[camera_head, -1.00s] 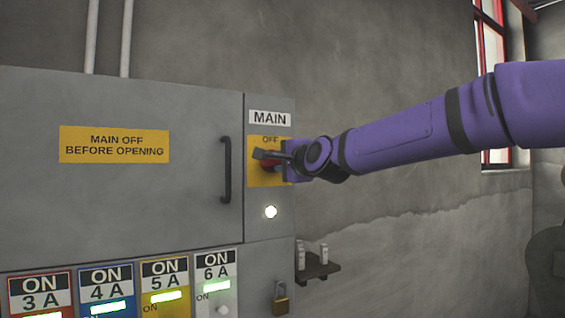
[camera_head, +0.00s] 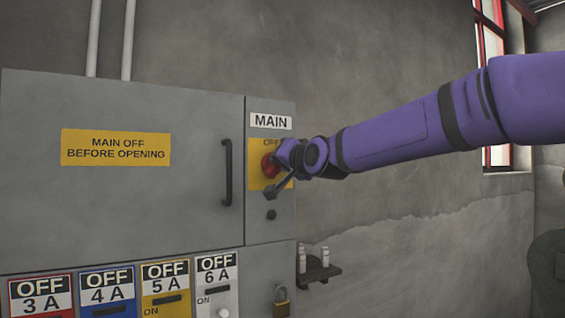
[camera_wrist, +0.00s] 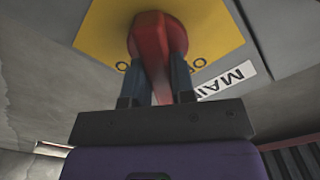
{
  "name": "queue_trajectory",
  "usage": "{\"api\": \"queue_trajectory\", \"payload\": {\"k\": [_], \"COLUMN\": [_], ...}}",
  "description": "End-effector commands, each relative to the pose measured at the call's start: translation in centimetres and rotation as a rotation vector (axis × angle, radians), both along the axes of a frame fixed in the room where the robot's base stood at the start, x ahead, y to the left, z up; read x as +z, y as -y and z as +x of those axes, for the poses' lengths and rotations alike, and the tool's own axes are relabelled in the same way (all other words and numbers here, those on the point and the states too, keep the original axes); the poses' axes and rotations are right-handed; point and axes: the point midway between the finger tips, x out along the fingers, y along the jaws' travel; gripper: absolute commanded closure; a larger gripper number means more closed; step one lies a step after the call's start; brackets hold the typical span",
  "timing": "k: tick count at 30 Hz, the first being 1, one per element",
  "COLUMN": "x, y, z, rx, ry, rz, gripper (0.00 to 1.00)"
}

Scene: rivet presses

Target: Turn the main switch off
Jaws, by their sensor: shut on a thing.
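The red main switch (camera_head: 270,165) sits on a yellow plate (camera_head: 258,183) under the MAIN label (camera_head: 270,121) on the grey cabinet. My gripper (camera_head: 283,165) is at the switch and hides part of it and of the plate's lettering. In the wrist view the red switch handle (camera_wrist: 151,50) lies between the two fingers of my gripper (camera_wrist: 160,80), which are shut on it. The round lamp (camera_head: 271,214) below the plate is dark. The labels along the bottom read OFF for 3 A, 4 A, 5 A and 6 A, and their indicator bars are dark.
The cabinet door has a black handle (camera_head: 227,172) left of the switch and a yellow warning sign (camera_head: 115,147). A brass padlock (camera_head: 281,300) hangs below. A small shelf (camera_head: 320,273) with white items is on the wall to the right.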

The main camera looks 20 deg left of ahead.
Motion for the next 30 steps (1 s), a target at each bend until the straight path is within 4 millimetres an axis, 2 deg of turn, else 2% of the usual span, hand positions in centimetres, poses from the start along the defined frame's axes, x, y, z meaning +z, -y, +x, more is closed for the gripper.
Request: {"api": "queue_trajectory", "payload": {"k": [15, 30], "x": [0.03, 0.04], "y": [-0.36, -0.49], "z": [-0.39, -0.56], "rx": [0.001, 0.001], "ry": [0.337, 0.476], "rz": [-0.293, -0.411], "gripper": [1.00, 1.00]}}
